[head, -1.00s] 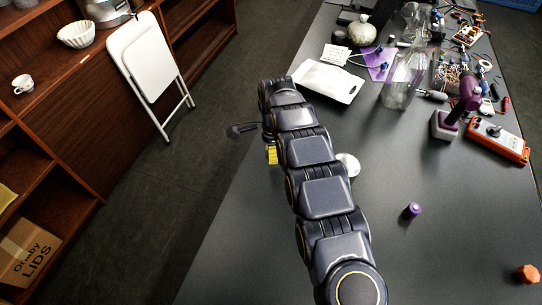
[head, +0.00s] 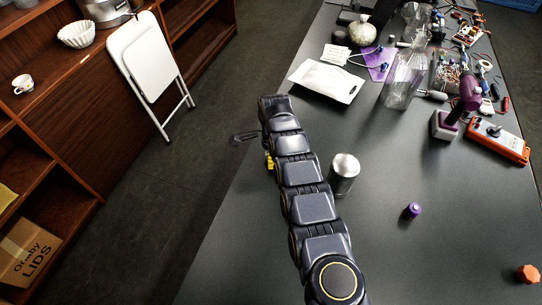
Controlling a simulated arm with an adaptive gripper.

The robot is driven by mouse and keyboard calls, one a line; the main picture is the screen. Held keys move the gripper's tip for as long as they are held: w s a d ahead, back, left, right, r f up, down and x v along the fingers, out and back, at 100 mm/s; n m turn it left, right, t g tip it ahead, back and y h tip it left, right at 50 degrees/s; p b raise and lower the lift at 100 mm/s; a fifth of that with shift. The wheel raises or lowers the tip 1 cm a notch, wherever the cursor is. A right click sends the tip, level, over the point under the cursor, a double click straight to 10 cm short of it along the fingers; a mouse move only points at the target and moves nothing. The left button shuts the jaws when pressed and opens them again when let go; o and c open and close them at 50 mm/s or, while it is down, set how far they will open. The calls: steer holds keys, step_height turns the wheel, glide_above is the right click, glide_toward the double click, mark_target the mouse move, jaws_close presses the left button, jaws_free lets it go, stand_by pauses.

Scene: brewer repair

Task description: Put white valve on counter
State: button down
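I cannot make out a white valve in the head view. My arm reaches up from the bottom middle over the counter (head: 400,245). My gripper is mostly hidden behind the arm's far end. A dark, finger-like part (head: 245,138) pokes out to the left there, and a small yellow piece (head: 269,161) shows just below it. What these belong to is not clear. Whether the gripper holds anything is hidden.
A silver cylinder (head: 344,173) stands close right of my arm. A purple-capped piece (head: 413,210) and an orange knob (head: 528,273) are farther right. The front right counter is mostly clear.

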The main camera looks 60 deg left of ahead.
steer(key=shift+f, duration=0.15)
steer(key=c, duration=0.8)
jaws_free()
step_height(320, 180, up, 12)
steer(key=shift+f, duration=0.2)
steer(key=shift+r, duration=0.35)
steer(key=shift+w, duration=0.1)
